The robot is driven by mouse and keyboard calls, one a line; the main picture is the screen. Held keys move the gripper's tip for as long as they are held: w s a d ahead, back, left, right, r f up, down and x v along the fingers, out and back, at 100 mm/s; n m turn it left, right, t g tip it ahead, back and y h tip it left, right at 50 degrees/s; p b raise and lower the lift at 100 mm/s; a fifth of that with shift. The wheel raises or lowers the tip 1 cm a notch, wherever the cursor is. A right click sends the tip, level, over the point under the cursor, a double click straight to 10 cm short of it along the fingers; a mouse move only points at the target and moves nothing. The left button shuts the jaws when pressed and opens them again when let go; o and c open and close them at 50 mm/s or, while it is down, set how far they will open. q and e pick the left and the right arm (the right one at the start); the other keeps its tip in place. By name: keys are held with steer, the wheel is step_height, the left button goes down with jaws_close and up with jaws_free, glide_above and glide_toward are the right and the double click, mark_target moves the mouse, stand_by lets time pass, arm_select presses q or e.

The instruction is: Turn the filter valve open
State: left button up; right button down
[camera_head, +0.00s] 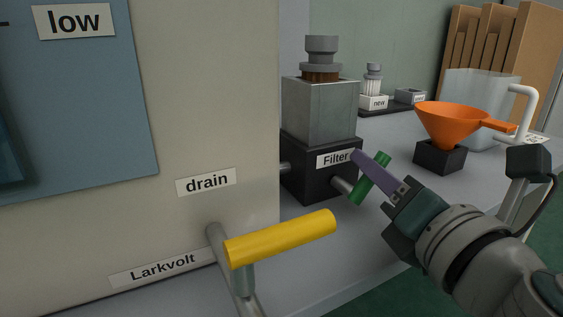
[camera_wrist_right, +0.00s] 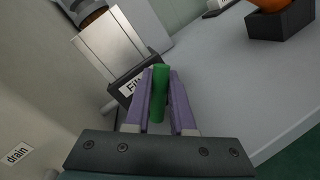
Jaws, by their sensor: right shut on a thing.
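The filter unit (camera_head: 320,165) is a dark block labelled "Filter" with a grey metal housing (camera_head: 321,108) and a grey cap on top. Its valve handle (camera_head: 370,180) is a green bar on a short grey stem at the block's front right. My right gripper (camera_head: 362,163) has purple fingers and is at the green handle. In the right wrist view the handle (camera_wrist_right: 158,92) stands between the two fingers, which are shut on it. The fingers partly hide the "Filter" label there. My left gripper is not in view.
A yellow drain handle (camera_head: 280,238) sticks out from the beige machine (camera_head: 225,120) left of the filter. An orange funnel (camera_head: 452,122) on a black stand (camera_head: 440,157) and a clear container (camera_head: 478,95) stand to the right. Bare grey counter (camera_head: 395,150) lies between.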

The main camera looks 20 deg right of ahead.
mark_target(376, 208)
stand_by(0.4)
steer(key=shift+d+m+p, duration=0.15)
steer(key=shift+m+p, duration=0.25)
steer(key=shift+m, duration=0.1)
steer(key=m+p, duration=0.1)
steer(key=m, duration=0.1)
steer(key=f+m+g+p, duration=0.1)
steer(key=shift+d+m+y+p, duration=0.3)
steer(key=shift+d, duration=0.05)
steer(key=m+p, duration=0.1)
steer(key=f+m+y+p, duration=0.1)
steer(key=m, duration=0.1)
steer(key=shift+d+f+g, duration=0.1)
steer(key=shift+d+g, duration=0.1)
steer(key=shift+g, duration=0.2)
steer(key=shift+f+m+p, duration=0.3)
steer(key=shift+m+p, duration=0.25)
steer(key=shift+m, duration=0.05)
steer(key=shift+f, duration=0.1)
steer(key=c, duration=0.8)
jaws_free()
steer(key=shift+o, duration=0.2)
steer(key=shift+f+y, duration=0.1)
steer(key=shift+y, duration=0.2)
